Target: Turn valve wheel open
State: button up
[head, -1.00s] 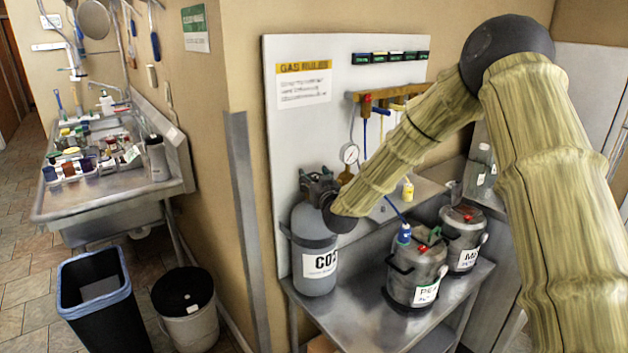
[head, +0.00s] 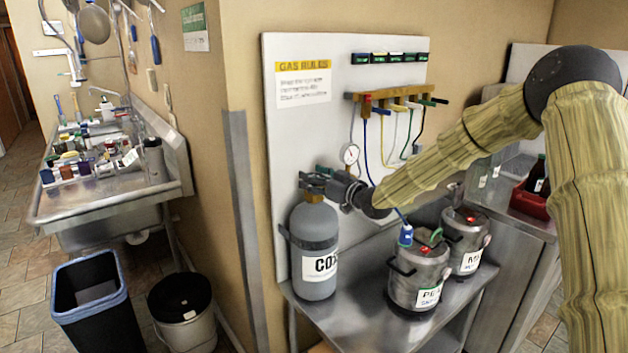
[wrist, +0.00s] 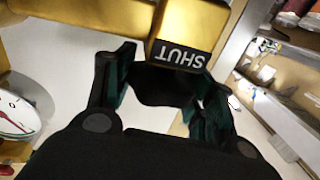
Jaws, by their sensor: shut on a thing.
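The grey CO2 cylinder (head: 314,250) stands upright at the left end of the steel bench, with a brass valve (head: 313,188) on top. My gripper (head: 333,184) reaches in from the right at the height of this valve. In the wrist view, my gripper's two dark fingers are apart on either side of a dark part, which I take to be the valve wheel (wrist: 165,88). The wheel's turn angle cannot be told.
A pressure gauge (head: 350,154) is close above my gripper. Hoses hang from a manifold (head: 388,98) on the white panel (head: 290,130). Two steel ferment buckets (head: 418,275) (head: 466,240) stand under my arm. A bin (head: 95,300) and a lidded bucket (head: 182,308) are on the floor.

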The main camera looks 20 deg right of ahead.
jog(key=shift+r+n+g+y, duration=0.1)
jog(key=shift+n+g+y, duration=0.45)
jog(key=shift+y, duration=0.25)
jog(key=o, duration=1)
jog(key=shift+d, duration=0.1)
jog(key=v, duration=1.2)
